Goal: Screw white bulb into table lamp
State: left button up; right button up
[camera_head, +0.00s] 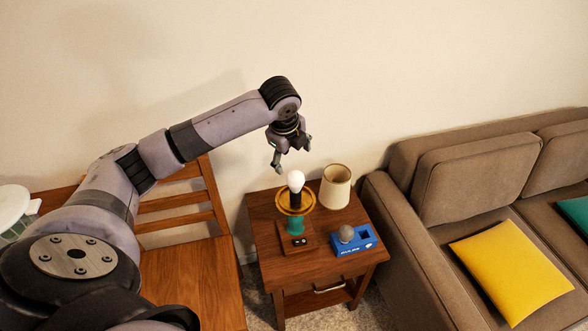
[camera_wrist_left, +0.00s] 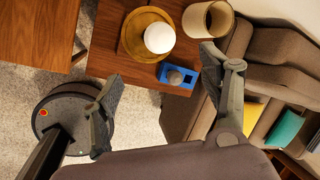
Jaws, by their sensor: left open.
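From the left wrist view the bulb (camera_wrist_left: 159,38) is a white ball over the disc (camera_wrist_left: 132,45). Whether it is fully seated in the socket cannot be told. My left gripper (camera_head: 293,159) is open and empty, above the bulb and apart from it. Its two fingers (camera_wrist_left: 165,105) are spread wide in the wrist view. My right gripper is not in view.
A beige lampshade (camera_head: 336,187) stands beside the lamp on the wooden side table (camera_head: 262,237). A blue box (camera_head: 349,247) with a grey bulb (camera_head: 346,233) is at the front right. A sofa (camera_head: 412,240) stands right; a wooden chair (camera_head: 190,280) stands left.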

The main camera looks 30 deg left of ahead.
aim_at(293, 174)
pick_arm(q)
jog(key=p+x, duration=0.1)
jog(key=x, duration=1.3)
jog(key=shift+w+a+f, duration=0.1)
jog(key=shift+a+f, duration=0.05)
jog(key=shift+f, duration=0.25)
jog(key=shift+c, duration=0.5)
jog(key=c, duration=1.1)
jog(key=shift+m+h, duration=0.3)
jog(key=shift+m, duration=0.8)
jog(key=shift+c, duration=0.2)
jog(key=shift+m+h, duration=0.3)
jog(key=shift+m, duration=0.6)
